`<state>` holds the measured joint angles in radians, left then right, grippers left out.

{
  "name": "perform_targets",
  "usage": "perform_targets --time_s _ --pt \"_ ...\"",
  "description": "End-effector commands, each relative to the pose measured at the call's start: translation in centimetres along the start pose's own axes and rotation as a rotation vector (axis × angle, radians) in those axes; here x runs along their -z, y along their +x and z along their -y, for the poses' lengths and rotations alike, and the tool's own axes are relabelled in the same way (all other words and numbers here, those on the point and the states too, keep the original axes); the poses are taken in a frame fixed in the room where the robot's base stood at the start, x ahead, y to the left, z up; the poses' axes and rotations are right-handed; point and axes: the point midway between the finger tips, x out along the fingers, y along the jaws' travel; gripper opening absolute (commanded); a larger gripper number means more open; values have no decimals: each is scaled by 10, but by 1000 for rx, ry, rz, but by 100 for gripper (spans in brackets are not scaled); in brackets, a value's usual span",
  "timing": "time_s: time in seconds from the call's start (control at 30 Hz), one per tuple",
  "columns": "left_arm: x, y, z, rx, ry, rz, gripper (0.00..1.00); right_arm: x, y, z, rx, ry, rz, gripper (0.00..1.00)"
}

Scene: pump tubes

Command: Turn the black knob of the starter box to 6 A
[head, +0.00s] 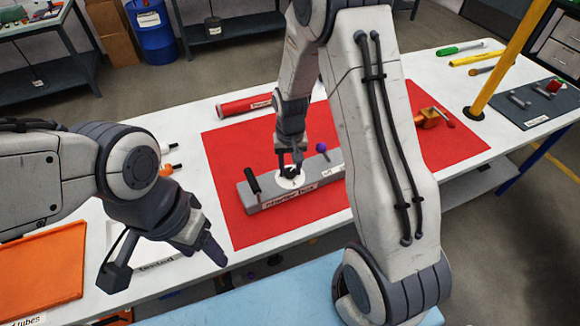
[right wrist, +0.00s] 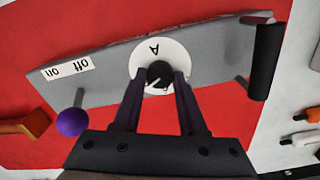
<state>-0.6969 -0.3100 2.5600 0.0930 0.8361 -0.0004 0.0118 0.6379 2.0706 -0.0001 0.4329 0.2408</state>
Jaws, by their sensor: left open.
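The grey starter box (head: 325,187) lies on the red mat; it also fills much of the right wrist view (right wrist: 105,75). Its black knob (right wrist: 159,74) sits on a round white dial (right wrist: 150,53) marked "A", which appears upside down. A white line shows on the knob; the dial's numbers are too small or hidden to read. My right gripper (head: 290,170) points down over the dial. In the right wrist view, its fingers (right wrist: 160,82) flank the knob closely and appear shut on it. My left gripper (head: 164,262) is open and empty over the table's front left.
The box carries a black-handled lever (head: 252,182), a purple-ball lever (head: 321,148) and an off/on label (right wrist: 68,68). A red cylinder (head: 245,105) lies behind, an orange part (head: 428,118) right. A yellow post (head: 510,58) stands at the right. An orange tray (head: 45,265) lies left.

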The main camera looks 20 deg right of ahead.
Motion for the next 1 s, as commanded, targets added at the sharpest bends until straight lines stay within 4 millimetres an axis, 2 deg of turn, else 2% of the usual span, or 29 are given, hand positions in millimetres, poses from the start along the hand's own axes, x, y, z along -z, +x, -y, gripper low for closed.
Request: perform_targets --time_s 0.23,0.47,1.0 --pt "0 -1 0 0 0 0 62 0 -1 0 0 -20 0 0" --pt "0 -3 0 0 0 0 62 0 -1 0 0 -125 0 0" --pt "1 -12 -1 0 0 0 62 0 -1 1 0 -611 -1 0"
